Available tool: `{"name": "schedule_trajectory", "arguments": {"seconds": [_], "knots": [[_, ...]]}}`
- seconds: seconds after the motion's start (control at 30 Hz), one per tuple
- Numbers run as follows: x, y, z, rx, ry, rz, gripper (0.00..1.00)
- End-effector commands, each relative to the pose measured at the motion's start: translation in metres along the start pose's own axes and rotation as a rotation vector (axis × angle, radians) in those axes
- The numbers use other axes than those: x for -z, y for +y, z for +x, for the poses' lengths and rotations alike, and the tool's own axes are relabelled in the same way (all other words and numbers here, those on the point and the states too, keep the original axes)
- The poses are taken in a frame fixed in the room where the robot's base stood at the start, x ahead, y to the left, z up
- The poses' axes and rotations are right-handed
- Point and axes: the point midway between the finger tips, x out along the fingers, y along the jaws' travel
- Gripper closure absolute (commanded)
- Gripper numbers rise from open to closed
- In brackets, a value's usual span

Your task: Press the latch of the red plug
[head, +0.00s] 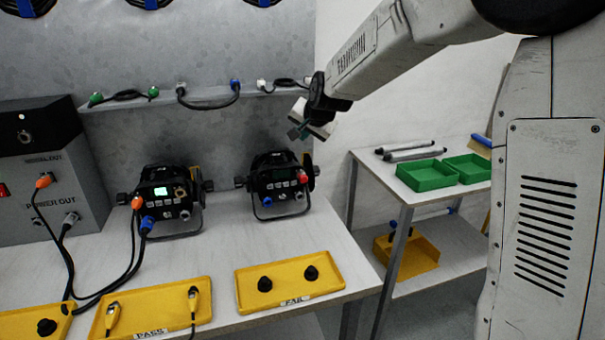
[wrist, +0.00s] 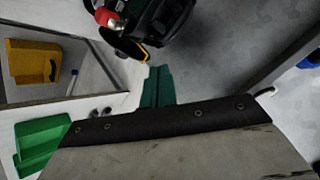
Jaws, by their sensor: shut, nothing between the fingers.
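The red plug (head: 302,177) sits in the rear panel of the right black par can (head: 278,188), at its upper right. It also shows near the top of the wrist view (wrist: 104,17), where a yellow-edged part lies just beside it. Its latch is too small to make out. My gripper (head: 295,132) is shut and empty, above and apart from the right par can in the head view. Its green fingers (wrist: 157,86) are together in the wrist view, below and right of the plug and not touching it.
The left par can (head: 165,198) carries orange and blue plugs with cables. A wall shelf (head: 205,103) with short cables runs behind. Yellow trays (head: 243,298) line the bench front. A side table holds green bins (head: 425,176). Bare bench lies between the cans and the trays.

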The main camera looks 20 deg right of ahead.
Motion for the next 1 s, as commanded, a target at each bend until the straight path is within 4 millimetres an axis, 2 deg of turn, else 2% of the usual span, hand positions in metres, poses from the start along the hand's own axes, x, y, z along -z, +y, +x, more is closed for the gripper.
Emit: {"name": "schedule_trajectory", "arguments": {"seconds": [0.43,0.7,1.0], "knots": [[-0.031,0.031,0.041,-0.004,-0.004,0.000,1.00],[-0.040,0.039,0.054,0.001,-0.002,0.000,1.00],[-0.043,0.044,0.059,-0.002,0.000,-0.001,1.00]]}}
